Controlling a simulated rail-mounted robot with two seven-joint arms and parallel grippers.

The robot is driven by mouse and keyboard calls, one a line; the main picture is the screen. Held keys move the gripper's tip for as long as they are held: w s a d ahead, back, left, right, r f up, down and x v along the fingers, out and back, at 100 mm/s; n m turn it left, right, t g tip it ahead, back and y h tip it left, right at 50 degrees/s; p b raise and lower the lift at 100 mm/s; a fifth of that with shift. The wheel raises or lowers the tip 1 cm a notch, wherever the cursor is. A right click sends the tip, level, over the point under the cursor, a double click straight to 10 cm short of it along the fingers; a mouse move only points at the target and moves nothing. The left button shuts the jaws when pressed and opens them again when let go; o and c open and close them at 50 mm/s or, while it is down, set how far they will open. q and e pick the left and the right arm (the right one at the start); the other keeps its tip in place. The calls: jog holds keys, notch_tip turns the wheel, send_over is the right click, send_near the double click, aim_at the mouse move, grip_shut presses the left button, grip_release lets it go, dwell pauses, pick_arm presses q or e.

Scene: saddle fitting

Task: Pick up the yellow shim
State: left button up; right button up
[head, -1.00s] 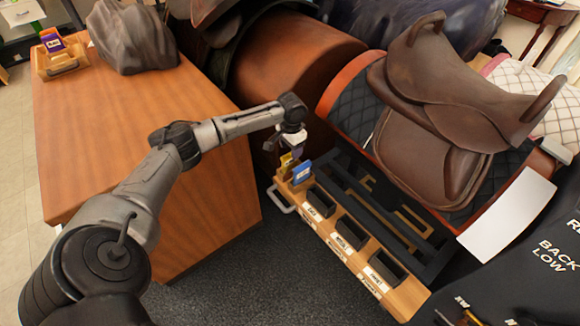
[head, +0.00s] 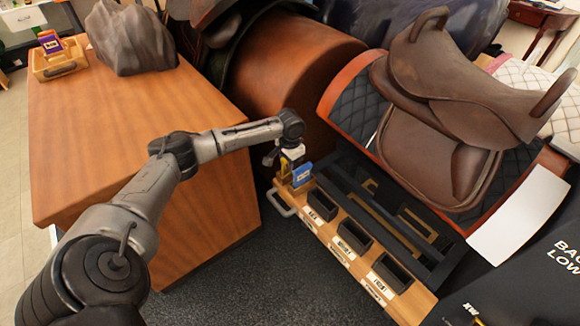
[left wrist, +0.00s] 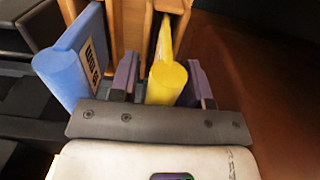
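The yellow shim (left wrist: 166,84) stands in a wooden slot rack, its rounded end toward the camera in the left wrist view. In the head view only a bit of it (head: 284,165) shows beside my gripper. My left gripper (left wrist: 162,80) is open, with one dark finger on each side of the shim's rounded end. A small gap shows at the left finger; at the right finger I cannot tell whether it touches. A blue shim (left wrist: 72,62) with a label stands just left of the left finger, and also shows in the head view (head: 302,174). My right gripper is not in view.
The rack is at the end of a wooden tray (head: 345,262) with black labelled bins (head: 355,236). A wooden cabinet (head: 130,130) stands to the left, and a brown saddle (head: 450,100) sits on a stand to the right. Another wooden holder (head: 58,68) is on the cabinet.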

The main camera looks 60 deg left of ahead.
pick_arm(q)
grip_shut()
jog(key=shift+r, duration=0.1)
